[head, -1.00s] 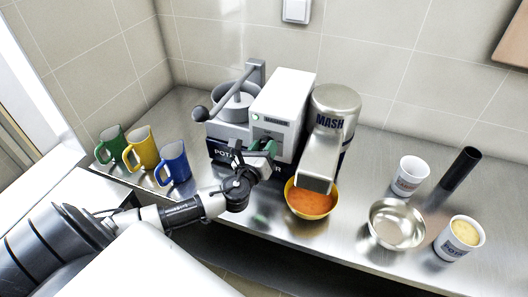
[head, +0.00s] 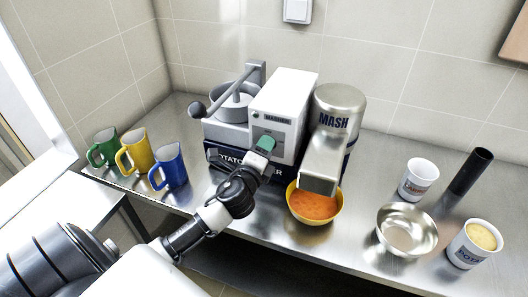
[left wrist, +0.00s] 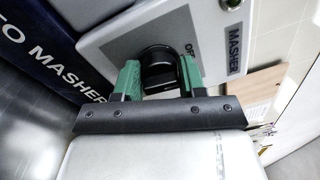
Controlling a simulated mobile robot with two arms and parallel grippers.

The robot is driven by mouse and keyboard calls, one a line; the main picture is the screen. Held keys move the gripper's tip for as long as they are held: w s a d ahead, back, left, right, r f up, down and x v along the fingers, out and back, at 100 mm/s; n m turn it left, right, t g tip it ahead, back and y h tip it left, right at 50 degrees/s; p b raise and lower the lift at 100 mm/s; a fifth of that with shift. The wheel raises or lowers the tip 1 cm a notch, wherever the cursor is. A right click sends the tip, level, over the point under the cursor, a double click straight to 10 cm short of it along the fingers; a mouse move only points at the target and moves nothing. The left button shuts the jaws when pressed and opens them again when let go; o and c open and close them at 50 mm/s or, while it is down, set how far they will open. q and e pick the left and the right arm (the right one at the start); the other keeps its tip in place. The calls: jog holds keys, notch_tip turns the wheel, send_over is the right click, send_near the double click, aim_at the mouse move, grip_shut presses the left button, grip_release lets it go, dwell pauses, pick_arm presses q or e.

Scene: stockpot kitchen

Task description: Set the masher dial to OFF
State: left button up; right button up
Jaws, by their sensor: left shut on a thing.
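The masher (head: 285,92) is a white and grey machine on the steel counter, with a dark blue front strip lettered for a potato masher. Its black round dial (left wrist: 156,54) shows in the left wrist view on the pale panel, with the word OFF beside it and a MASHER label (left wrist: 234,50) further right. My left gripper (left wrist: 160,76) has its green fingers on both sides of the dial's grip and is shut on it. In the head view the left gripper (head: 265,144) is at the machine's front and hides the dial. My right gripper is not in view.
A steel MASH dispenser (head: 336,105) stands close right of the machine, with a yellow bowl (head: 292,207) of orange soup below. Green, yellow and blue mugs (head: 170,168) stand left. A steel bowl (head: 407,230), cups (head: 419,180) and a black cylinder (head: 470,172) stand right.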

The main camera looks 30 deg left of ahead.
pick_arm(q)
jog(key=shift+f+n, duration=0.15)
jog(key=shift+n, duration=0.45)
jog(key=o, duration=0.9)
jog(key=b+v, duration=0.3)
jog(key=v, duration=0.8)
jog(key=shift+w, duration=0.1)
